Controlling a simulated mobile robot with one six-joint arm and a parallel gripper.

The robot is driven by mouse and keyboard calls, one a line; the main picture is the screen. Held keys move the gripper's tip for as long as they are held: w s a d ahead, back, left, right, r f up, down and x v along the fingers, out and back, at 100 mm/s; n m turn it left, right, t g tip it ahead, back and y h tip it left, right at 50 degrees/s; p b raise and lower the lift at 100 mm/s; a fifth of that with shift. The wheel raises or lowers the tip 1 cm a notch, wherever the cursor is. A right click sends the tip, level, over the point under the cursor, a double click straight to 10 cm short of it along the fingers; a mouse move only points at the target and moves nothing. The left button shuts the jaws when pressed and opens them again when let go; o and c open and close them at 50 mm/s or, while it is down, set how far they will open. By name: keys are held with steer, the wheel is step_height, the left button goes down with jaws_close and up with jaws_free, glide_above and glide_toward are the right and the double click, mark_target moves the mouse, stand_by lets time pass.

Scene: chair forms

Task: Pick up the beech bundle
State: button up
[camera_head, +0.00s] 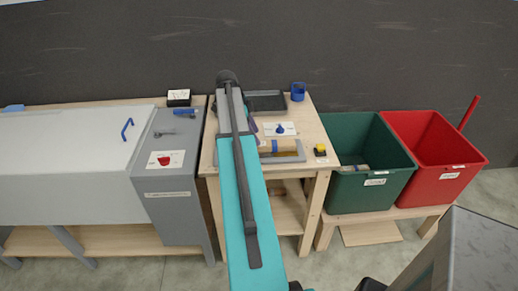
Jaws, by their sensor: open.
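A small bundle of wooden pieces (286,147) with a blue band lies on a grey tray (300,157) at the front of the wooden table. It looks like the beech bundle, but it is too small to be sure of the wood. My teal and grey arm link rises from the bottom of the picture and crosses the table's left part, covering the tray's left end. My gripper does not show, so its place relative to the bundle cannot be seen.
The wooden table (318,130) also holds a black tray (266,98), a blue cup (298,91) and a yellow-topped block (320,150). A green bin (345,195) with something pale inside and a red bin (440,180) stand right. A white-lidded grey cabinet (75,160) stands left.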

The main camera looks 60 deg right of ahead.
steer(key=shift+a+p+x, duration=0.2)
steer(key=shift+p+x, duration=0.4)
steer(key=shift+x, duration=0.35)
steer(key=shift+p+x, duration=0.4)
steer(key=shift+x, duration=1)
steer(key=shift+r, duration=0.1)
jaws_close()
steer(key=shift+d+r, duration=0.1)
steer(key=shift+r+b, duration=1)
steer(key=shift+r, duration=0.6)
steer(key=s+a+r+b, duration=0.1)
steer(key=s+a+b, duration=0.3)
steer(key=s+a, duration=0.5)
steer(key=shift+s+a+r, duration=0.3)
steer(key=shift+s, duration=1.7)
